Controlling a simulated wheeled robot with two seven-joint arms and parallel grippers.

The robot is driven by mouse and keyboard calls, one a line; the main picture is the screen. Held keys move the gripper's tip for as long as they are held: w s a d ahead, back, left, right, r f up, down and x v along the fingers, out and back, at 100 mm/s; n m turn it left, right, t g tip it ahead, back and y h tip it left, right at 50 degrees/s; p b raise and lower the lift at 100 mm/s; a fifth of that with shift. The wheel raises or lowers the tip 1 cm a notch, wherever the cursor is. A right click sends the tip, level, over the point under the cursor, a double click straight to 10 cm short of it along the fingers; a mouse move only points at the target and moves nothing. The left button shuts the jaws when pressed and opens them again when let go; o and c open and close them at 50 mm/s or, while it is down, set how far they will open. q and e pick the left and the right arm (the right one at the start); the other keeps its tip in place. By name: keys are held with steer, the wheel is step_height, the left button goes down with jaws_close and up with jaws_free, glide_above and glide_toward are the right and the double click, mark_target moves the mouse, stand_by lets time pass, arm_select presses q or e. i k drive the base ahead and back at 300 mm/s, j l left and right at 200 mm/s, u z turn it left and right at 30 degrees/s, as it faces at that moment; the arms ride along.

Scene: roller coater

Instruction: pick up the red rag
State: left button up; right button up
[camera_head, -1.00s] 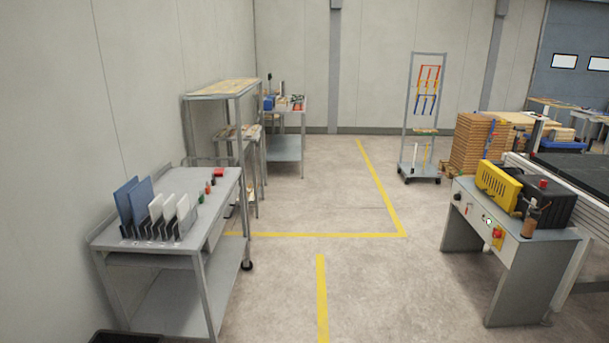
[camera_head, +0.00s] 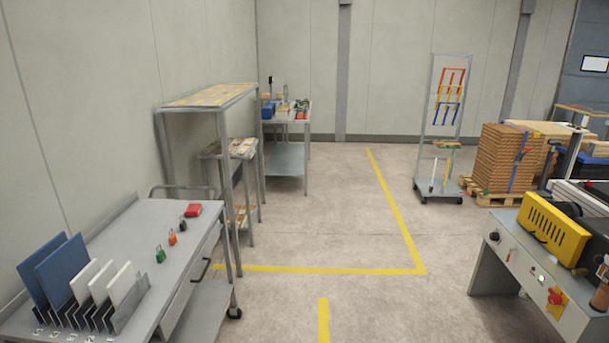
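Neither of my grippers is in view.
A rack with blue panels (camera_head: 62,268) and white panels (camera_head: 122,284) stands on the cart's near end. A tall shelf (camera_head: 213,96) stands just beyond the cart. A machine with a yellow housing (camera_head: 553,229) is at the right. The floor between (camera_head: 375,305) is clear.

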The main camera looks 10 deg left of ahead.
mark_target(192, 209)
steer(key=i+u, duration=0.1)
steer(key=i, duration=0.7)
steer(key=i+l, duration=0.15)
steer(key=i, duration=0.7)
steer(key=u, duration=0.05)
